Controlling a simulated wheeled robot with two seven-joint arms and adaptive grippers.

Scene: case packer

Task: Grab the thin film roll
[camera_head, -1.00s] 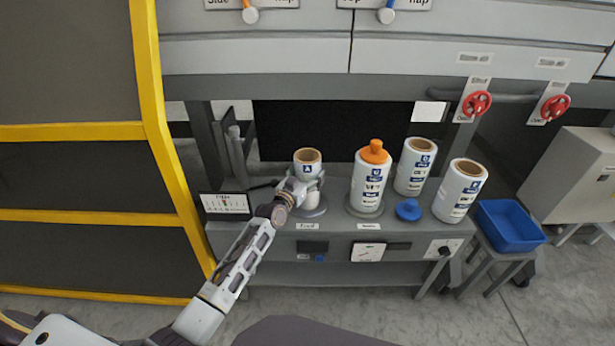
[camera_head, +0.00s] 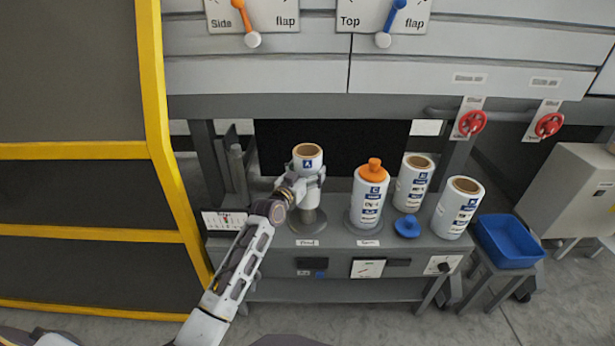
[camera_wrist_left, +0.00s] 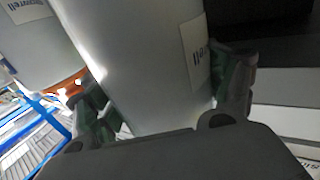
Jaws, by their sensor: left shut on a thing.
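The thin film roll (camera_head: 307,158) is a narrow white roll with a brown core and a blue "A" label. It is upright above a grey round stand (camera_head: 307,225) at the left end of the bench. My left gripper (camera_head: 309,182) is shut around the roll's lower part. In the left wrist view the roll (camera_wrist_left: 145,65) fills the space between both fingers. My right gripper is not in view.
A thicker roll "C" with an orange cap (camera_head: 368,200) stands close on the right. Two more rolls (camera_head: 412,185) (camera_head: 457,210), a blue cap (camera_head: 407,227) and a blue bin (camera_head: 508,242) are further right. A yellow frame (camera_head: 160,140) is on the left.

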